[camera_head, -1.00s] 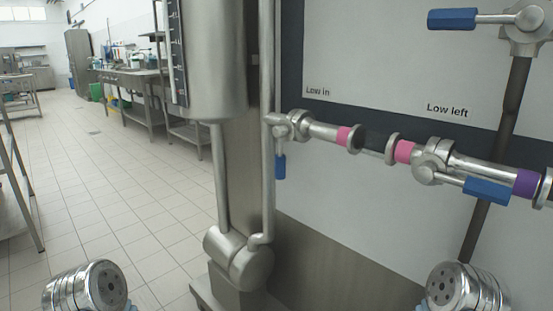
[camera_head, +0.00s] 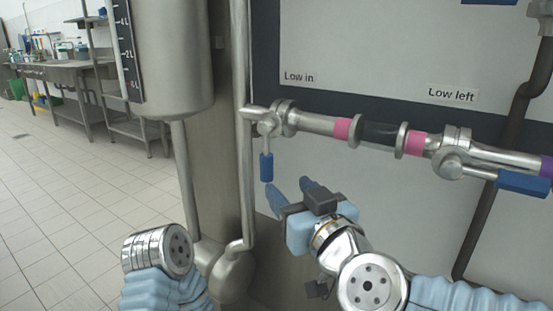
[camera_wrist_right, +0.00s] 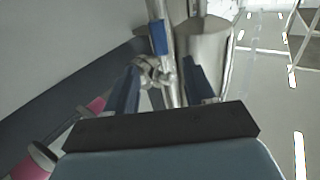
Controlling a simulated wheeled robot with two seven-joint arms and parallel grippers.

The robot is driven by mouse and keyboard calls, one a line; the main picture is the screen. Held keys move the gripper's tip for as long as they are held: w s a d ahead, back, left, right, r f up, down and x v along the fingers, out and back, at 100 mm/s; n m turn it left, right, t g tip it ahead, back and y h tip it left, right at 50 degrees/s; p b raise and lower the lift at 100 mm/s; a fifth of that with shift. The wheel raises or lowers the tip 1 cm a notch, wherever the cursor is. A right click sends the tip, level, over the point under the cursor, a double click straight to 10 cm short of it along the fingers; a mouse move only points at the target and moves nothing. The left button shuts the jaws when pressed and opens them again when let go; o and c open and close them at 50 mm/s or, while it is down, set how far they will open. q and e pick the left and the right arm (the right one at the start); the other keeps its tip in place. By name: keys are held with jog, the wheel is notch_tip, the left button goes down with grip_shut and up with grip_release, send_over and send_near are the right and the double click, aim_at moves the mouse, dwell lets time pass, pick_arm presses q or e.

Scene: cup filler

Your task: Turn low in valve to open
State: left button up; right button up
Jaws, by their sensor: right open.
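The low in valve (camera_head: 268,124) sits on the steel pipe under the "Low in" label. Its blue handle (camera_head: 266,167) hangs straight down. My right gripper (camera_head: 291,188) is open and empty, just below and right of the handle, apart from it in the head view. In the right wrist view the valve's metal body (camera_wrist_right: 150,72) shows between my open fingers (camera_wrist_right: 162,70), and the blue handle (camera_wrist_right: 159,38) lies ahead of them. My left arm shows at the bottom left, but its gripper is out of view.
The low left valve (camera_head: 452,160) with its blue handle (camera_head: 522,182) is farther right on the same pipe. A steel tank (camera_head: 170,60) and a vertical pipe (camera_head: 243,150) stand close left of the low in valve. The tiled floor (camera_head: 60,220) is clear at the left.

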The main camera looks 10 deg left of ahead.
aim_at(263, 162)
jog(key=x, duration=1.3)
jog(key=shift+w+a+f, duration=0.1)
jog(key=shift+a+f, duration=0.05)
grip_shut()
